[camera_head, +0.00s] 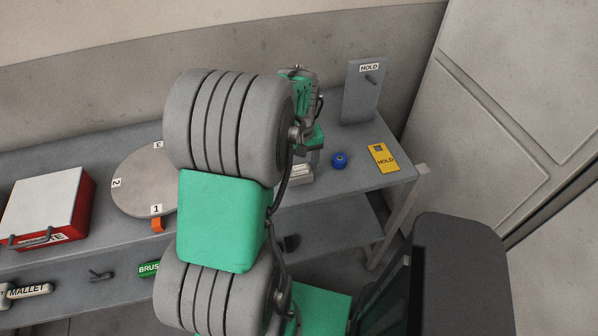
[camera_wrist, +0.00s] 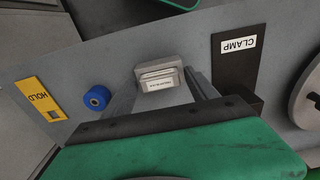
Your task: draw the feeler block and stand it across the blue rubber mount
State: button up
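The feeler block, a pale grey labelled block (camera_head: 299,173), is on the grey bench beneath my gripper (camera_head: 313,158). In the wrist view the block (camera_wrist: 159,80) shows between and beyond the tips of my two spread fingers (camera_wrist: 163,80). I see no clear grip on it, and whether the fingers touch its sides cannot be told. The blue rubber mount (camera_head: 339,160) is a small round piece on the bench, right of the block. In the wrist view the mount (camera_wrist: 97,97) lies left of the left finger, apart from it.
A yellow HOLD card (camera_head: 383,158) lies near the bench's right end, before an upright grey HOLD plate (camera_head: 364,90) with a peg. A numbered round plate (camera_head: 140,180) and red box (camera_head: 82,214) stand left. A dark CLAMP-labelled piece (camera_wrist: 235,70) is right of my fingers.

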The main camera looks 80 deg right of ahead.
aim_at(299, 167)
grip_shut()
dwell(0.5)
jog(key=shift+a+r+p, duration=0.1)
jog(key=shift+r+p, duration=2.05)
jog(key=shift+r, duration=0.9)
jog(key=shift+r, duration=0.2)
